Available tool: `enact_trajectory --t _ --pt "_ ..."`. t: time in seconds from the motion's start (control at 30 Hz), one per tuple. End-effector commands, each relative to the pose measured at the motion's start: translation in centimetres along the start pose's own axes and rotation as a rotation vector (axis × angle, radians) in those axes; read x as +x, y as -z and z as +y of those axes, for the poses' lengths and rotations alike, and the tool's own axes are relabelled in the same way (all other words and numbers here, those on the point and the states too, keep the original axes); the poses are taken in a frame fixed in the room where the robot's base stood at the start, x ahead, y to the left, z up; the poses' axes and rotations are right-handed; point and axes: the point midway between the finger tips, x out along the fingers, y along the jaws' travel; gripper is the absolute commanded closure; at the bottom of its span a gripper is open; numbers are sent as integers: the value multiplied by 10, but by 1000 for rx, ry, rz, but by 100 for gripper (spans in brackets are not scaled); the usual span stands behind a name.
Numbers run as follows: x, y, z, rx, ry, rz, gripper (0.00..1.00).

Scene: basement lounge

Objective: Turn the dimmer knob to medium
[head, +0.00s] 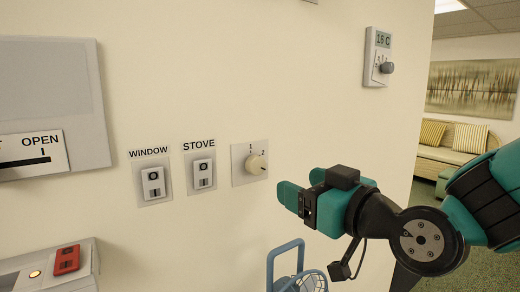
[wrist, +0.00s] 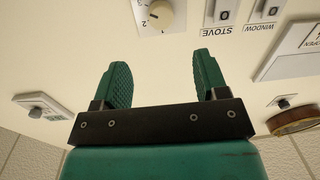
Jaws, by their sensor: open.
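The dimmer knob (head: 256,165) is a round cream dial on a pale square plate, right of the STOVE switch. The numbers 1 and 2 show around it, and its pointer mark looks turned to the right and slightly down. It also shows upside down at the top edge of the wrist view (wrist: 160,15), partly cut off, with 1, 2 and 3 beside it. My gripper (head: 298,186) is just right of and below the knob in the head view, apart from it. In the wrist view its green fingers (wrist: 162,64) are spread and empty, with the knob beyond them.
WINDOW (head: 153,183) and STOVE (head: 203,173) switches sit left of the knob. A thermostat (head: 377,58) with a dark dial is higher right. A red switch (head: 67,259) is on a lower-left box. A blue-framed object (head: 286,265) stands below my gripper.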

Motion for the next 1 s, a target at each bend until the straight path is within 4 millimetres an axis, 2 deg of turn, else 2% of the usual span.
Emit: enact_trajectory --t 0.03,0.3,0.5,0.7,1.0 --pt "7 5 0 3 1 -7 33" --pt "68 3 -2 0 3 -4 33" --pt "103 2 -1 1 1 -1 33" --pt "119 0 -1 1 1 -1 33" --pt "121 -1 -1 1 1 0 33"
